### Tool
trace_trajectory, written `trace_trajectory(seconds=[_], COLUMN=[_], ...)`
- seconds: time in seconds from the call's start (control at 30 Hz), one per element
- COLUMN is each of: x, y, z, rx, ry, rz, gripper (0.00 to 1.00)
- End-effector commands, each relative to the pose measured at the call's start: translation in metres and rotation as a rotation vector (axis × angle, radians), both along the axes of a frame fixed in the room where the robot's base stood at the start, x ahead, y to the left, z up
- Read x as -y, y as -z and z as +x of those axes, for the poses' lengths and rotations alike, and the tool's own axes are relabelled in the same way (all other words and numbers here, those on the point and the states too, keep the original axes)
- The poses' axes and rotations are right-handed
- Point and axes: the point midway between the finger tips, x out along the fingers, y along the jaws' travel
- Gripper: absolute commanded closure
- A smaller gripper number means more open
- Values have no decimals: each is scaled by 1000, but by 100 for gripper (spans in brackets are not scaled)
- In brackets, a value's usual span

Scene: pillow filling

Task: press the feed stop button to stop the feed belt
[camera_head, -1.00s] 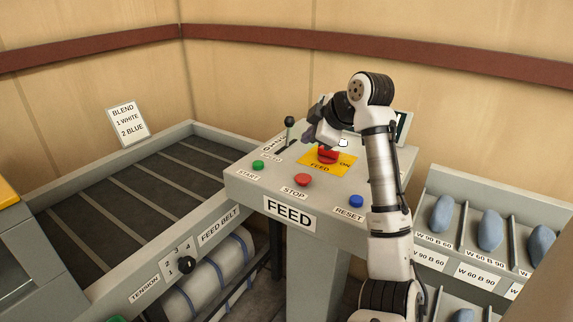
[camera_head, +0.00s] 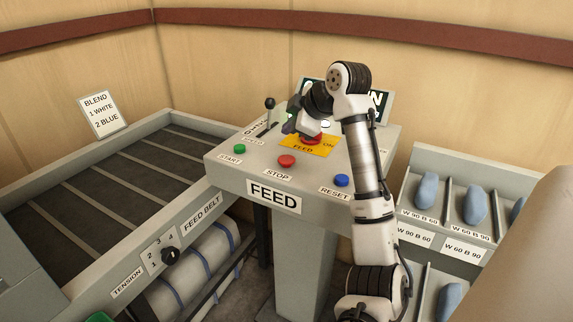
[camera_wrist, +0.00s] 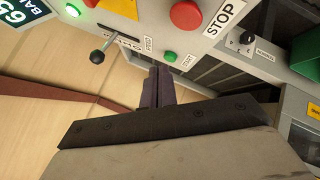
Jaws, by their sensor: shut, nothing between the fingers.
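The feed stop button is red and round, beside the STOP label on the console's sloped top; it shows in the head view (camera_head: 287,161) and at the top of the wrist view (camera_wrist: 187,14). My gripper (camera_head: 290,127) is over the back left of the console top, behind the stop button and close to the lever. In the wrist view my gripper (camera_wrist: 161,73) has its fingers together and empty, near the green START button (camera_wrist: 170,56) and apart from the stop button. The feed belt (camera_head: 95,205) lies on the left; its motion cannot be told.
A black-knobbed lever (camera_head: 269,103) stands near my gripper. A red button (camera_head: 312,139) on a yellow plate sits behind the stop button, partly covered by my gripper. The blue RESET button (camera_head: 341,180) is to the right. A rack (camera_head: 425,165) stands beyond my arm.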

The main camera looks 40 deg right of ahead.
Motion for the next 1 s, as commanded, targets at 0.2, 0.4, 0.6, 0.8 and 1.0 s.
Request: trace_trajectory(seconds=[0.2,0.4,0.6,0.8,1.0], x=[0,0,0,0,0], y=[38,52,53,53,52], z=[0,0,0,0,0], rx=[1,0,1,0,0], ry=[0,0,1,0,0], rz=[1,0,0,0,0], gripper=[100,100,100,100,100])
